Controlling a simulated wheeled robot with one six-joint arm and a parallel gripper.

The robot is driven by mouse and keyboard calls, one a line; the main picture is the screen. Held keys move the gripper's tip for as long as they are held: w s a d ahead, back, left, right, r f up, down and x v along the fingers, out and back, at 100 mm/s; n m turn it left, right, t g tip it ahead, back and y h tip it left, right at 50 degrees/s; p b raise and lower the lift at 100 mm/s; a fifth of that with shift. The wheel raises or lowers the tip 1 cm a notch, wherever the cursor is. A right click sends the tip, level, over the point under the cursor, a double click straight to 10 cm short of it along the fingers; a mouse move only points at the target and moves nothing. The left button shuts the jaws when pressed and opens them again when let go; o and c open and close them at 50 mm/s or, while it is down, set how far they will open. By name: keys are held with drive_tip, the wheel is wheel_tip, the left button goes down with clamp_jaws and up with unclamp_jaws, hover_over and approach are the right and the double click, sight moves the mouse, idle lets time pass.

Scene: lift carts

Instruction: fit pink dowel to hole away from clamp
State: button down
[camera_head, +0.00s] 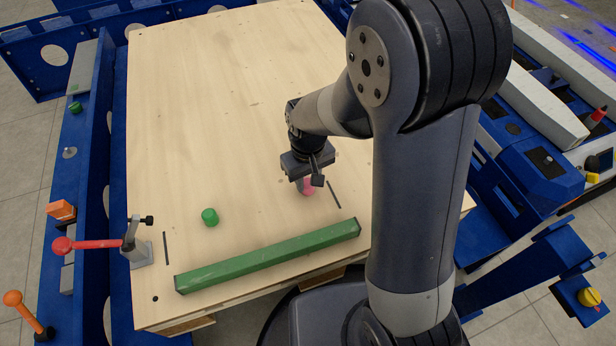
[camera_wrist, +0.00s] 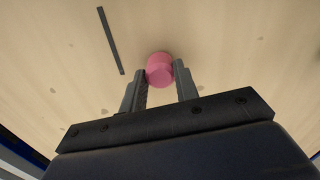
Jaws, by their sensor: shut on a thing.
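The pink dowel (camera_wrist: 160,69) is between the two fingers of my gripper (camera_wrist: 161,84) in the wrist view, and the fingers are shut on it. In the head view the pink dowel (camera_head: 307,188) shows just below my gripper (camera_head: 316,178), over the right part of the wooden board (camera_head: 230,100). I cannot tell whether it touches the board. The clamp (camera_head: 138,245) with a red handle stands at the board's left edge. A dark slot (camera_head: 334,194) lies right of the pink dowel, and it also shows in the wrist view (camera_wrist: 110,40). Holes near my gripper are hard to make out.
A green dowel (camera_head: 210,216) stands on the board, left of my gripper. A long green bar (camera_head: 268,256) lies along the board's front edge. Another dark slot (camera_head: 167,248) is beside the clamp. The board's upper left area is clear.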

drive_tip(key=shift+f, duration=0.2)
drive_tip(key=c, duration=1)
unclamp_jaws()
drive_tip(key=shift+r, duration=0.1)
wheel_tip(320, 180, up, 11)
drive_tip(key=p, duration=0.4)
